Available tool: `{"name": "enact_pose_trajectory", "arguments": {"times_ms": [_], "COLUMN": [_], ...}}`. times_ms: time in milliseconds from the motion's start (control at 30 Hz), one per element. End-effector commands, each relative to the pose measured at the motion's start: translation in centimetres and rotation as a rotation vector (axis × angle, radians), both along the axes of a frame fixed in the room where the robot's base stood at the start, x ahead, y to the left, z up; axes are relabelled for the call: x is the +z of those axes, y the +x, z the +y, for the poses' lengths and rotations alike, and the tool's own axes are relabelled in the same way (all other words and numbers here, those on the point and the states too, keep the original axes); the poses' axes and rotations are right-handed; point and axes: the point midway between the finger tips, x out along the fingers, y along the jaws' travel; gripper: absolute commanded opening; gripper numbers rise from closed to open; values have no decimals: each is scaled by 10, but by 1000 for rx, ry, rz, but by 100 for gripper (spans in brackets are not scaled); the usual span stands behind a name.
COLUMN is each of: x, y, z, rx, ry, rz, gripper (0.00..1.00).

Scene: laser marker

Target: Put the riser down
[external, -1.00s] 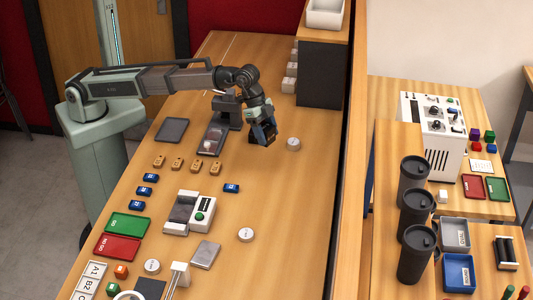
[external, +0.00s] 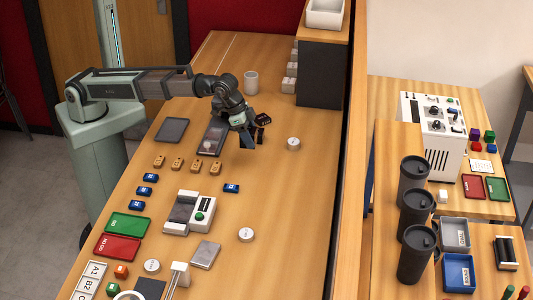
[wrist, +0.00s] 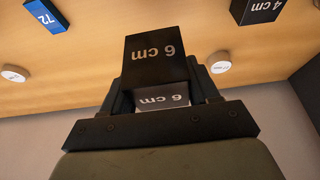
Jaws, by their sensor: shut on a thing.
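The riser in my grasp is a black block (wrist: 155,52) marked "6 cm", seen between my fingers in the wrist view. My gripper (external: 246,142) is shut on it, and the wooden table (wrist: 110,45) shows beyond it. In the external view my gripper hangs over the table, right of the dark machine bed (external: 212,138); the riser is hard to tell from the fingers there. I cannot tell if the riser touches the table. Another black block (wrist: 258,10), marked "4 cm", is at the wrist view's upper right.
Small dark pieces (external: 262,120) lie just right of my gripper. A white disc (external: 293,144) lies farther right, and a pale cup (external: 251,82) stands behind. A blue tag (external: 231,188) lies in front. Bare table is right of the blue tag.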

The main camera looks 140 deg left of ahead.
Motion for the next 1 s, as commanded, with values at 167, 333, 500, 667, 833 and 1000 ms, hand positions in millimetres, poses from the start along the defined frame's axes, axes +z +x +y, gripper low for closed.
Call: {"name": "enact_pose_trajectory", "arguments": {"times_ms": [167,333,500,667,833,1000], "x": [-29,-44,-55,-74,-81,-81], "y": [-1,0,0,-1,0,0], "z": [-1,0,0,0,0,0], "rx": [-1,-2,-2,-3,-2,-2], "ry": [-1,0,0,0,0,0], "rz": [2,0,1,2,0,0], "gripper": [10,10,10,10,10,10]}}
